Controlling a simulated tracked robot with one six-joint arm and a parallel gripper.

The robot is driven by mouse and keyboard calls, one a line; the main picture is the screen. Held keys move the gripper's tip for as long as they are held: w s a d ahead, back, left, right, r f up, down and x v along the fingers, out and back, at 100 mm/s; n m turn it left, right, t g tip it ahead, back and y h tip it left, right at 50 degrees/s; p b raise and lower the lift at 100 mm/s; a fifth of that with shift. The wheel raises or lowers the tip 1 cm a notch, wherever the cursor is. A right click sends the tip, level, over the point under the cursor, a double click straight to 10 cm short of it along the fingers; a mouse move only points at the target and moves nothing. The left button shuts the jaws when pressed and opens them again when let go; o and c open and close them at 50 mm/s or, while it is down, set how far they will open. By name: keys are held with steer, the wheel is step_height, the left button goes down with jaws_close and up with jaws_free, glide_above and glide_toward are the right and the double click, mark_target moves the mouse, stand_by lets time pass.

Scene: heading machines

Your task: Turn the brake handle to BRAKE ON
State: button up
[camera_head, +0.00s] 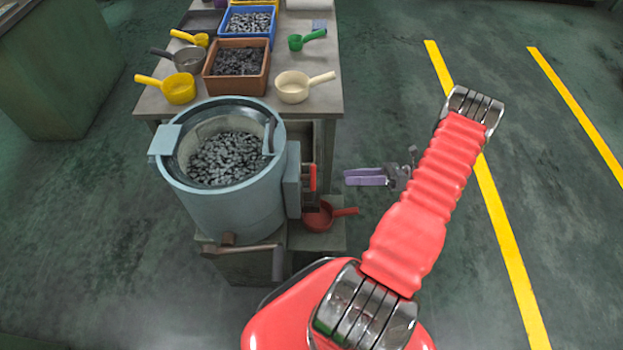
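A blue-grey drum machine (228,205) full of small dark metal pieces stands left of centre in the head view. A short upright red handle (312,178) is on its right side, by a grey box (292,180). A brown lever (240,248) with a dark, hanging grip (278,262) is low at the front. No BRAKE ON label is readable, so I cannot tell which of these is the brake handle. My gripper (350,177), with purple fingers, points left toward the red handle and is apart from it. Its finger gap is too small to judge.
A red scoop (320,215) lies on a low ledge below my gripper. A table (330,60) behind the drum bears a brown bin (263,84), a blue bin (269,36) and several scoops. The floor to the right is open, with yellow lines (502,235).

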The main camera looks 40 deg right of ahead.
mark_target(312, 179)
steer(key=shift+s+d+f+m+t, duration=0.25)
steer(key=shift+f+m+t, duration=0.05)
steer(key=shift+f, duration=0.15)
steer(key=x, duration=1.4)
steer(key=shift+d+f, duration=0.1)
steer(key=shift+c, duration=0.5)
jaws_close()
